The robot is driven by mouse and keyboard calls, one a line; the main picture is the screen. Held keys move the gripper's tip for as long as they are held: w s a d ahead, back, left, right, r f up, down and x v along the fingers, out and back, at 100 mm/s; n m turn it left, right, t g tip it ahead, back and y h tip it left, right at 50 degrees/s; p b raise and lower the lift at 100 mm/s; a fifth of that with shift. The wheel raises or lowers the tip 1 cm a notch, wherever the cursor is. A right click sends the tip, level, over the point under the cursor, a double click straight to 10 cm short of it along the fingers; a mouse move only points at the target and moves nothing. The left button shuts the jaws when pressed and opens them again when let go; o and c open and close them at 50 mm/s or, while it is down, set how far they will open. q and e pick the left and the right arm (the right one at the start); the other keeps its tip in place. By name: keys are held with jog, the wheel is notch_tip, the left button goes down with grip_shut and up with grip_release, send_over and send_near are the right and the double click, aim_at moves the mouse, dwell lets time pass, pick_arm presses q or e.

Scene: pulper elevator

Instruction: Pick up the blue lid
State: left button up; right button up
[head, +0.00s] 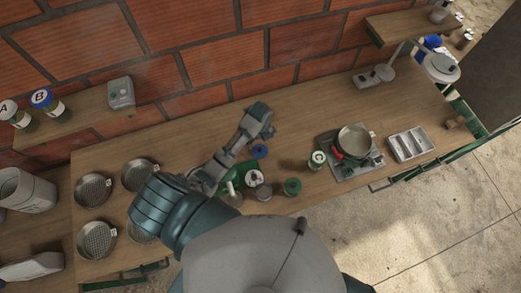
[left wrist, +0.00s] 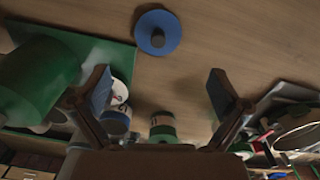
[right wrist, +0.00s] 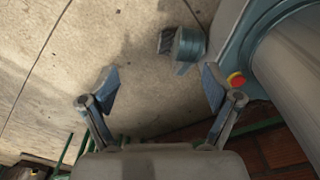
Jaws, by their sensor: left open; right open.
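The loose blue lid (head: 259,151) lies flat on the wooden table, just behind a group of jars. In the left wrist view the blue lid (left wrist: 157,45) is a round disc with a dark round centre, beyond the fingertips and near the top edge. My left gripper (left wrist: 160,92) is open and empty, its fingers spread below the lid in that view. In the head view my left gripper (head: 264,124) is above the table, just behind the lid; its fingers are hard to make out. My right gripper (right wrist: 161,86) is open and empty over the concrete floor.
A jar with a green lid (head: 292,187) and other small jars stand in front of the lid. A scale (head: 352,172) with a metal bowl and a metal tray (head: 410,145) are to the right. Sieves (head: 93,190) are at left. Bare table lies right of the lid.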

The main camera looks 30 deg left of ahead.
aim_at(259, 149)
pick_arm(q)
notch_tip(259, 149, down, 3)
jog(key=shift+w+a, duration=0.1)
jog(key=shift+a, duration=0.05)
jog(key=shift+a+f, duration=0.15)
jog(key=shift+f, duration=0.45)
notch_tip(259, 149, down, 4)
jog(key=shift+r+p, duration=0.2)
jog(key=shift+p, duration=0.15)
jog(key=shift+f, duration=0.55)
jog(key=shift+d, duration=0.2)
jog(key=c, duration=0.4)
jog(key=shift+s+a, duration=0.1)
jog(key=shift+s, duration=0.1)
jog(key=c, duration=0.9)
jog(key=shift+s, duration=0.15)
jog(key=shift+c, duration=1.3)
pick_arm(e)
jog(key=shift+w+a+r, duration=0.25)
jog(key=shift+w+r, duration=0.25)
jog(key=shift+w, duration=0.3)
